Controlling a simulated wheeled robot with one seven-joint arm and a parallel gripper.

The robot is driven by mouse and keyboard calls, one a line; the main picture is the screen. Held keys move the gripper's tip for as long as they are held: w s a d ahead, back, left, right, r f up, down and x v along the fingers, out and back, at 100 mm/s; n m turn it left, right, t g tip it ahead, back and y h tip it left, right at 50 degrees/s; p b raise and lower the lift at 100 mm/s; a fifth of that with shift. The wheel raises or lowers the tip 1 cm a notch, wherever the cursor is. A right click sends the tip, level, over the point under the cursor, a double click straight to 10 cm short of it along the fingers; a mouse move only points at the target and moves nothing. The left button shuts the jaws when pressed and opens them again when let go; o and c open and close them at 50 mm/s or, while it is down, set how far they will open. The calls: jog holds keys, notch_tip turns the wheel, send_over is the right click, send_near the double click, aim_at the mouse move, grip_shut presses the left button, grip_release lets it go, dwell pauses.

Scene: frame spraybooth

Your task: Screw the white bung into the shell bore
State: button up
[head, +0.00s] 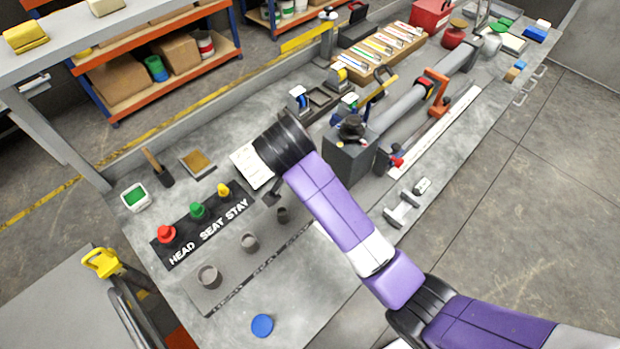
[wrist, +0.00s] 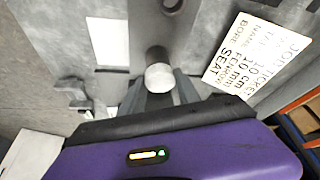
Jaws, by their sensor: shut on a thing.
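In the wrist view my gripper (wrist: 160,92) is shut on the white bung (wrist: 159,77), whose round pale face shows between the fingers. A short grey cylinder (wrist: 156,56) shows just beyond the bung; I cannot tell whether they touch. In the head view my gripper (head: 272,194) is low over the bench beside the smallest of the grey cups (head: 283,216). The bung is hidden there. I cannot tell for sure which opening is the shell bore.
Red (head: 166,234), green (head: 197,210) and yellow (head: 223,190) plugs stand on a strip marked HEAD, SEAT, STAY. A job ticket (wrist: 258,62) lies right of my gripper. A clamped grey tube (head: 400,110) runs behind. A blue disc (head: 262,326) lies at the front.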

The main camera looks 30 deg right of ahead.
jog(key=m+g, duration=0.1)
jog(key=m, duration=0.2)
jog(key=shift+w+h, duration=0.1)
jog(key=shift+h, duration=0.2)
jog(key=o, duration=0.9)
jog(key=shift+o, duration=0.2)
